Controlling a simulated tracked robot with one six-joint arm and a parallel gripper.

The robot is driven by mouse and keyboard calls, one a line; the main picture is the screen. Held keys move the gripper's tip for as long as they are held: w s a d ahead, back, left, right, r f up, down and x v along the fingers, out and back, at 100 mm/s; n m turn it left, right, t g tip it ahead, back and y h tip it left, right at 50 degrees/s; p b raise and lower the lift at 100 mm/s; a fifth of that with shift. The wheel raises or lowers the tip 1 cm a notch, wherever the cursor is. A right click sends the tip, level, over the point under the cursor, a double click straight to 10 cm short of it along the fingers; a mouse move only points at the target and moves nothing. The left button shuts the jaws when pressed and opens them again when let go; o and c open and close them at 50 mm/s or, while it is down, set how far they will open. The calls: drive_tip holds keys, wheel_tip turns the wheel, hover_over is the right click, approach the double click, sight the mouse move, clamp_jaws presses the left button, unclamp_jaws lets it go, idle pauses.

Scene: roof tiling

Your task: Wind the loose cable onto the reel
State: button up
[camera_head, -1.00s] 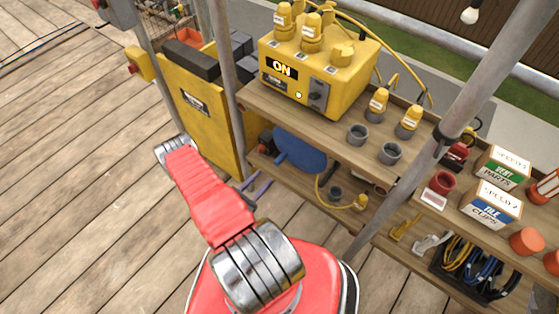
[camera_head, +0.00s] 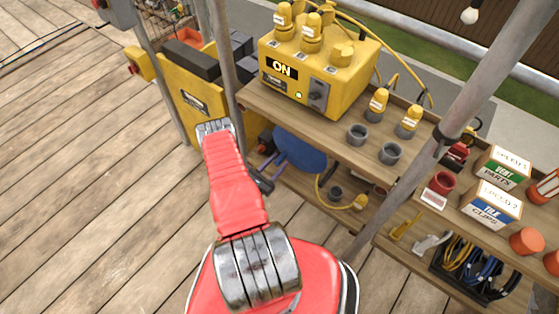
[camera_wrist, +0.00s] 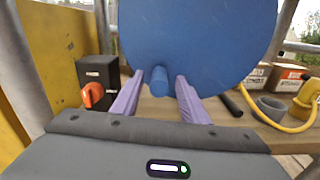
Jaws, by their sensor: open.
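The reel shows as a large blue disc (camera_wrist: 200,35) filling the top of the wrist view; in the head view it stands on the lower shelf (camera_head: 303,150). A short blue crank knob (camera_wrist: 158,80) sticks out from its face towards me. My gripper (camera_wrist: 158,90) has two purple fingers, open and apart, one on each side of the knob. I see no clear contact between them. In the head view my gripper is small and partly hidden beside the disc. A yellow cable (camera_wrist: 275,122) with a yellow plug (camera_wrist: 305,98) lies right of the reel, also in the head view (camera_head: 320,190).
A black box with an orange knob (camera_wrist: 95,85) stands left of my gripper. A grey post and yellow panel (camera_head: 185,90) are close on the left. The upper shelf (camera_head: 310,122) carries the yellow power box (camera_head: 335,80).

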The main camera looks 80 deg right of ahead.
drive_tip(key=shift+s+d, duration=0.3)
drive_tip(key=shift+d, duration=0.35)
drive_tip(key=shift+c, duration=0.2)
clamp_jaws()
